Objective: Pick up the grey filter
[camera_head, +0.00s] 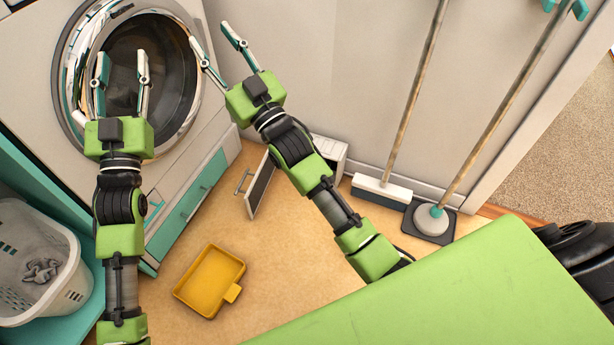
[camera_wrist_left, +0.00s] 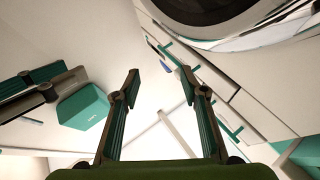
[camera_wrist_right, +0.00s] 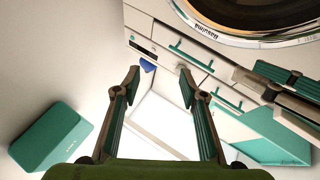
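I cannot pick out a grey filter for certain. A flat panel with a dark face, pale frame and handle (camera_head: 260,187) stands upright on the floor by the washer's lower right; I cannot tell whether it is the filter or a flap. My left gripper (camera_head: 121,72) is open and empty in front of the washer's round door (camera_head: 150,75); its spread fingers also show in the left wrist view (camera_wrist_left: 160,80). My right gripper (camera_head: 213,40) is open and empty at the door's right side, also spread in the right wrist view (camera_wrist_right: 158,78). Both are well above the panel.
A yellow tray (camera_head: 184,291) lies on the floor. A white vented box (camera_head: 330,152) is against the wall, beside a broom (camera_head: 382,190) and a plunger-like tool (camera_head: 432,219). A laundry basket (camera_head: 70,292) holds grey cloth at left. A green surface (camera_head: 470,290) fills the lower right.

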